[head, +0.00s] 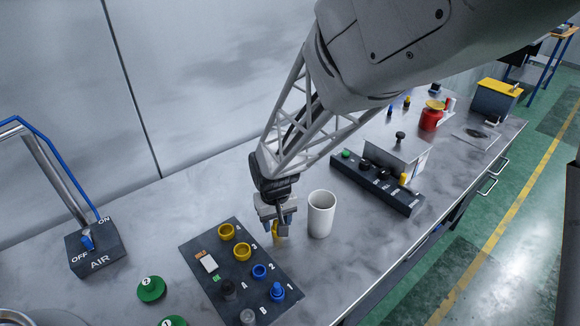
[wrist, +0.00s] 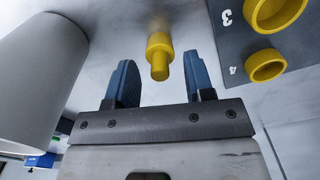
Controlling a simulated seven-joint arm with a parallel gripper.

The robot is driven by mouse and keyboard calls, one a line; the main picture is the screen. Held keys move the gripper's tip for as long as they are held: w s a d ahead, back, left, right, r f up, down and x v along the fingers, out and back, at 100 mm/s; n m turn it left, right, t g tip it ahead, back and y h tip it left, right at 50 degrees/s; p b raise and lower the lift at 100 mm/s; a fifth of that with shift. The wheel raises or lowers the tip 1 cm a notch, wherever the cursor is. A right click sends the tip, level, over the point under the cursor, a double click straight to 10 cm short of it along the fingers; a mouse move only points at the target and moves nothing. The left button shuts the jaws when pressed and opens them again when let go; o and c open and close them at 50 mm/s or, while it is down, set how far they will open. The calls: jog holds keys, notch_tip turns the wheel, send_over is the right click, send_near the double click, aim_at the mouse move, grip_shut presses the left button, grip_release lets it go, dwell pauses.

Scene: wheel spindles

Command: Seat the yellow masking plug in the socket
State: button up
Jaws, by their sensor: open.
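The yellow masking plug (head: 277,231) is on the steel bench, just right of the dark socket board (head: 215,277). In the wrist view the plug (wrist: 158,57) shows a wide collar and a narrower stub, between my blue fingers with gaps on both sides. My gripper (head: 277,217) is open over it; its fingers partly hide the plug in the head view. The board has two yellow ring sockets, one marked 3 (head: 242,252) and one marked 4 (head: 227,232). Both rings look empty. They show at the upper right of the wrist view, 3 (wrist: 275,10) larger than 4 (wrist: 265,65).
A white cup (head: 321,214) stands close to the right of my gripper. The board also carries a blue ring (head: 259,271), a blue plug (head: 277,291) and dark and grey pieces. A black rack (head: 400,198) lies behind the cup.

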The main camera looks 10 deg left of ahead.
jog(key=shift+f, duration=0.55)
grip_shut()
jog(key=shift+r, duration=0.15)
dwell(0.3)
jog(key=shift+r, duration=1.4)
jog(key=shift+s+d+r, duration=0.1)
jog(key=shift+s+r, duration=0.1)
jog(key=shift+r, duration=0.1)
jog(key=s+d, duration=0.2)
jog(key=s, duration=0.2)
jog(key=s+d+r, duration=0.1)
jog(key=s+d, duration=0.2)
jog(key=s, duration=0.2)
jog(key=s+d, duration=0.2)
jog(key=s, duration=0.2)
jog(key=shift+s+d+r, duration=0.15)
jog(key=shift+s+d, duration=0.05)
jog(key=shift+s, duration=0.1)
